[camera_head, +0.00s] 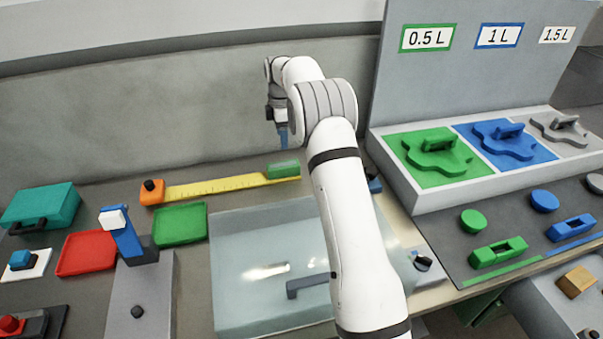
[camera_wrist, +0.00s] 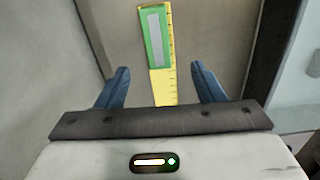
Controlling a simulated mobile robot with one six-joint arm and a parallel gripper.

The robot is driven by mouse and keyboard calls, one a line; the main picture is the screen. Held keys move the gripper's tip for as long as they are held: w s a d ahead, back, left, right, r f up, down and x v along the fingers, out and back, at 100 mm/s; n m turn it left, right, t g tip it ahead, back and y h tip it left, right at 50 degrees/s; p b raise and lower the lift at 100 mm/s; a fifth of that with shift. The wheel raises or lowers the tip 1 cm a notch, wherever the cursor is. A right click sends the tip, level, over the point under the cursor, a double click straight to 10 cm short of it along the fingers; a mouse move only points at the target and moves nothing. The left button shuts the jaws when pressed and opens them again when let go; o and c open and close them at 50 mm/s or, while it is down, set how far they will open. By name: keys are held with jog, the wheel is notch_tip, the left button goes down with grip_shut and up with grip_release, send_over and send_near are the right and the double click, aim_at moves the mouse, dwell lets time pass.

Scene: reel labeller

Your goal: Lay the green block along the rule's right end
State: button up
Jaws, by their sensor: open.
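The green block (camera_head: 283,169) lies at the right end of the yellow rule (camera_head: 218,187), lengthwise along it, in the head view. In the wrist view the green block (camera_wrist: 154,38) has a grey strip on top and lies along the left side of the yellow rule (camera_wrist: 163,88), covering part of its width. My gripper (camera_head: 283,138) is above the block in the head view, apart from it. In the wrist view my gripper's blue fingers (camera_wrist: 158,80) are spread and empty, one on each side of the rule.
An orange block with a black knob (camera_head: 152,192) sits at the rule's left end. A green tray (camera_head: 181,224), a red tray (camera_head: 87,253) and a clear box (camera_head: 262,272) stand in front. A wall runs behind the rule. A raised panel with coloured lids (camera_head: 436,158) stands at right.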

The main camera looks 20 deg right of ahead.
jog(key=s+r+m+t, duration=0.1)
jog(key=s+r+m, duration=0.3)
jog(key=s+r, duration=0.5)
jog(key=s+r+m+t, duration=0.1)
jog(key=s+r+m, duration=0.45)
jog(key=s, duration=0.65)
jog(key=s+f+m, duration=0.1)
jog(key=s+m, duration=0.3)
jog(key=s, duration=0.8)
jog(key=s+f+m+t, duration=0.1)
jog(key=s+m, duration=0.3)
jog(key=s, duration=0.8)
jog(key=shift+s+a+f, duration=0.15)
jog(key=shift+s+f, duration=0.15)
jog(key=shift+f, duration=0.45)
jog(key=shift+c, duration=0.3)
